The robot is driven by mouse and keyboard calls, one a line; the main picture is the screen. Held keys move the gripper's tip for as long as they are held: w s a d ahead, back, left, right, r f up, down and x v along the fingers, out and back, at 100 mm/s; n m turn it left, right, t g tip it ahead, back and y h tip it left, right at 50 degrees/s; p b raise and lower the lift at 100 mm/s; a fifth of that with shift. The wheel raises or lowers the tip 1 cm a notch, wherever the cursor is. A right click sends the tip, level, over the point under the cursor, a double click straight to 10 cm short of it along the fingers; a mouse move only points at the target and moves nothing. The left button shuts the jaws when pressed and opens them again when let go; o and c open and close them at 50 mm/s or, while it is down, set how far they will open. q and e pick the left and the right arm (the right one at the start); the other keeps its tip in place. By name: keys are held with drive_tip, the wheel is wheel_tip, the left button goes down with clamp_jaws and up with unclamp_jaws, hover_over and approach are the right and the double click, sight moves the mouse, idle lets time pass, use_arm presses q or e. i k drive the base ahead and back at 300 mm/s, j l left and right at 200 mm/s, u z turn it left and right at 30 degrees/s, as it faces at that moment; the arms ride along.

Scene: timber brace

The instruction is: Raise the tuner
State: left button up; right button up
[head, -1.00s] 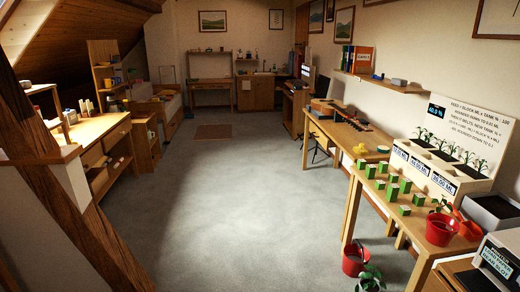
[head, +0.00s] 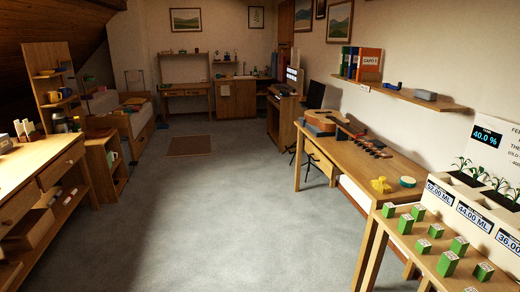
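I cannot pick out the tuner for certain. A guitar (head: 325,119) lies on the wooden table (head: 345,158) along the right wall. A row of small dark and red items (head: 372,147) lies beside it, too small to tell apart. A wall shelf (head: 410,96) above holds a small blue item (head: 393,86) and a grey box (head: 426,95). Neither of my grippers is in view.
Open grey carpet (head: 195,225) runs down the middle. A wooden workbench (head: 50,175) stands on the left. A nearer right table holds several green cartons (head: 447,263) and a planter (head: 470,215). A stand (head: 312,160) is by the guitar table.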

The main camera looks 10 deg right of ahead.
sight(376, 144)
drive_tip(key=i+z, duration=0.2)
drive_tip(key=i, duration=0.65)
drive_tip(key=i+j+z, duration=0.1)
drive_tip(key=i+z, duration=0.15)
drive_tip(key=i, duration=0.6)
